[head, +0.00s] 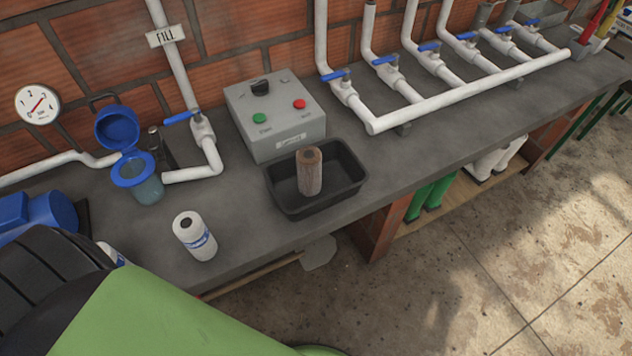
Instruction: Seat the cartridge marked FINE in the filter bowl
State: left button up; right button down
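The filter bowl (149,190) stands on the grey bench at the left, with a blue rim and a see-through body. Its blue lid (117,129) is tipped up and open behind it. A white cartridge with a blue label band (194,237) stands upright on the bench, right of and nearer than the bowl. Its label is too small to read. A second white item (114,254) is mostly hidden behind the dark and green shape at lower left. A brown, dirty-looking cartridge (309,172) stands upright in a black tray (287,205). Neither gripper shows.
A grey control box (277,115) with green and red buttons stands behind the tray. A FILL pipe with a blue-handled valve (183,117) is right of the bowl. A blue pump-like body (38,214) is at far left. Bare bench lies between the white cartridge and tray.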

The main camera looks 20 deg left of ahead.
aim_at(142, 163)
jog(key=u, duration=2.55)
